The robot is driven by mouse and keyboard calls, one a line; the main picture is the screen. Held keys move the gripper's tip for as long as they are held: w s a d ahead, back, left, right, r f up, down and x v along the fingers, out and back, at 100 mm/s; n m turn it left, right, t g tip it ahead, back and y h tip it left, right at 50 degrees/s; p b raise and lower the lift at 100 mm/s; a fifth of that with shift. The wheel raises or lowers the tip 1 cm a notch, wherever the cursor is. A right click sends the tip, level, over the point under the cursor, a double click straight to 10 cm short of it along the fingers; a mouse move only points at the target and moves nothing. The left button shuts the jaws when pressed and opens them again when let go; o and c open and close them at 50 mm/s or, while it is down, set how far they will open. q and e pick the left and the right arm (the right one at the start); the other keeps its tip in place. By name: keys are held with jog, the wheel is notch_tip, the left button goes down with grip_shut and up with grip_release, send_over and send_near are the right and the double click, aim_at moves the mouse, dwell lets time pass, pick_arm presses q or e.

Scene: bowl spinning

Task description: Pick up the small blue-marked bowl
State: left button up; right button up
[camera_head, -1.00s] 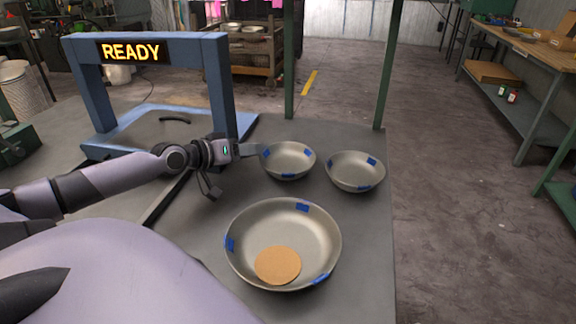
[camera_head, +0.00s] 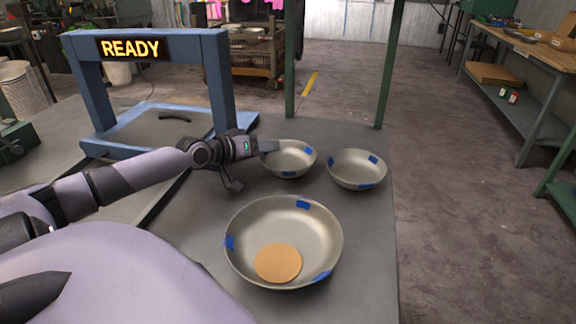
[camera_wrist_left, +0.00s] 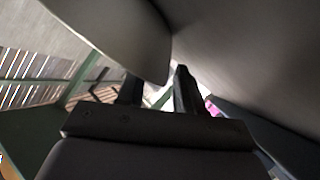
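Two small grey bowls with blue marks stand on the grey table: the left small bowl (camera_head: 289,160) and the right small bowl (camera_head: 356,171). My left gripper (camera_head: 267,146) is at the left rim of the left small bowl, its tip overlapping the rim. In the left wrist view, its two dark fingers (camera_wrist_left: 158,92) stand apart, with the edge of a grey curved surface (camera_wrist_left: 125,40), seemingly the bowl, close to the gap. Contact cannot be told. The right small bowl stands free. My right gripper is not in view.
A larger blue-marked bowl (camera_head: 306,232) holding a tan disc (camera_head: 278,263) stands nearer on the table (camera_head: 365,240). A blue frame with a READY sign (camera_head: 131,48) stands at the left. Green posts (camera_head: 389,65) rise at the table's far edge.

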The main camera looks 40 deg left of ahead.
pick_arm(q)
jog(key=shift+w, duration=0.1)
jog(key=shift+c, duration=0.3)
grip_shut()
jog(key=shift+r, duration=0.1)
